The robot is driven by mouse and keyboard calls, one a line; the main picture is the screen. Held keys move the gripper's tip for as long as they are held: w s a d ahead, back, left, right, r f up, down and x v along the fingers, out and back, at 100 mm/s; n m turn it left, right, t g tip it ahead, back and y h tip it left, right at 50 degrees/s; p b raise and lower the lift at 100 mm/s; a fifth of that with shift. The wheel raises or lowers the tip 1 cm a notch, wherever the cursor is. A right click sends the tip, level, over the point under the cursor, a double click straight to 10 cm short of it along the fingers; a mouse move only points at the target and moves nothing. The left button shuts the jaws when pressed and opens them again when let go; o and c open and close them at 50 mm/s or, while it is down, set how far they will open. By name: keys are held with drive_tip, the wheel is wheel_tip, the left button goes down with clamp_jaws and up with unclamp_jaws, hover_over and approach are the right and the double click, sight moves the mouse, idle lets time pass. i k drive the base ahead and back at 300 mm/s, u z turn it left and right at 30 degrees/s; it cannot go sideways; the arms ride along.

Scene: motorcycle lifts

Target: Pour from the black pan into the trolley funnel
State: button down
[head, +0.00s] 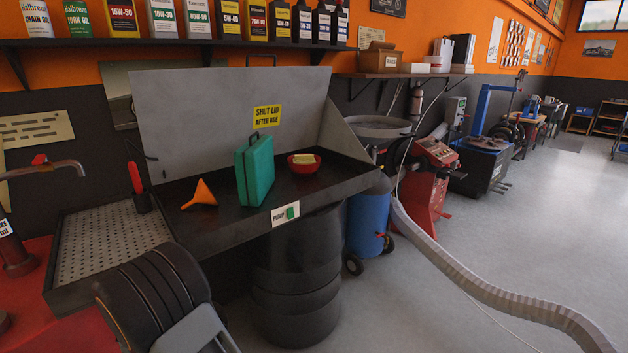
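The trolley is a blue wheeled drum (368,220) right of the parts washer. A wide, shallow grey dish, the trolley funnel (378,128), sits above it near the wall shelf. The washer's edge and lid partly hide the drum's left side and its support. I see no separate black pan in the head view. My gripper is not in view, so what it holds cannot be told.
A large ribbed hose (470,283) crosses the floor. Red machinery (432,180) stands right of the trolley. Floor (560,230) farther right is clear.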

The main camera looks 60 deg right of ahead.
sight(375, 131)
drive_tip(key=z, duration=0.55)
drive_tip(key=k, duration=0.75)
drive_tip(key=z, duration=0.9)
drive_tip(key=k, duration=0.5)
drive_tip(key=z, duration=0.9)
drive_tip(key=i, duration=0.7)
drive_tip(key=z, duration=1)
drive_tip(key=i, duration=1.15)
drive_tip(key=z, duration=0.3)
drive_tip(key=i, duration=1.15)
drive_tip(key=u, duration=0.6)
drive_tip(key=i, duration=0.9)
drive_tip(key=u, duration=1.35)
drive_tip(key=i, duration=0.6)
drive_tip(key=u, duration=0.45)
